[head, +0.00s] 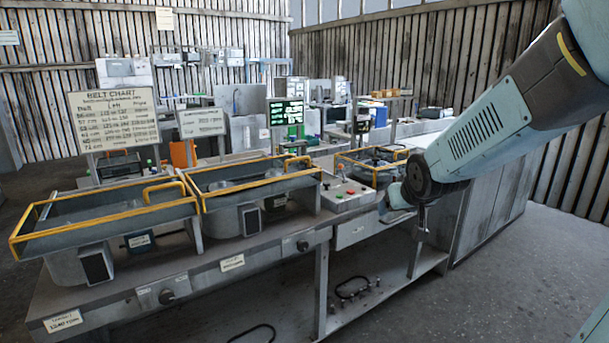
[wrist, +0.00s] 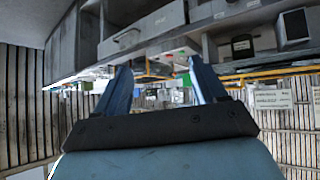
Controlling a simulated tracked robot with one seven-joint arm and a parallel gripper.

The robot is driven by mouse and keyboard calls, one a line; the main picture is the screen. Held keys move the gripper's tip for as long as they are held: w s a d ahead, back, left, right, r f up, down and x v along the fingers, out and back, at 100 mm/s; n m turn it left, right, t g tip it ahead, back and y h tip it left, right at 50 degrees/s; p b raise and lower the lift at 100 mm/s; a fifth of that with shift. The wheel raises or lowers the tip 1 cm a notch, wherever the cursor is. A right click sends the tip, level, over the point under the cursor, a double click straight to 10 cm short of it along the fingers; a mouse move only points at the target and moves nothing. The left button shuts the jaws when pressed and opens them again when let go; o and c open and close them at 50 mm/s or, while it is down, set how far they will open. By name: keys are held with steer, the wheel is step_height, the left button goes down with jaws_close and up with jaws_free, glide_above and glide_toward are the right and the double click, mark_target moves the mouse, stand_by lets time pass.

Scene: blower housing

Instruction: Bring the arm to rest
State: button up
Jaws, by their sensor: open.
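My arm reaches in from the upper right in the head view, bent down at a dark joint beside the workbench (head: 130,288). My gripper shows in the wrist view (wrist: 158,70) as two blue fingers spread apart with nothing between them. In the head view the hand is small and partly hidden by the arm, near the bench's right part. The wrist picture is upside down, with the bench front along its top. I cannot tell the exact gap between the hand and the bench.
Two yellow-railed trays (head: 110,215) (head: 250,180) stand on the bench, with a control box with buttons (head: 347,194) to their right. A belt chart sign (head: 114,117) stands behind. A grey cabinet (head: 490,215) is beyond my arm. Floor (head: 530,270) at the right is clear.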

steer(key=s+r+g, duration=0.2)
steer(key=s+r, duration=0.1)
steer(key=s, duration=0.8)
steer(key=s+d+r+m+g, duration=0.1)
steer(key=s+r, duration=0.2)
steer(key=s, duration=0.8)
steer(key=shift+s+r+g, duration=0.15)
steer(key=shift+s+g, duration=0.05)
steer(key=shift+g, duration=0.2)
steer(key=shift+d, duration=0.1)
steer(key=shift+c, duration=0.4)
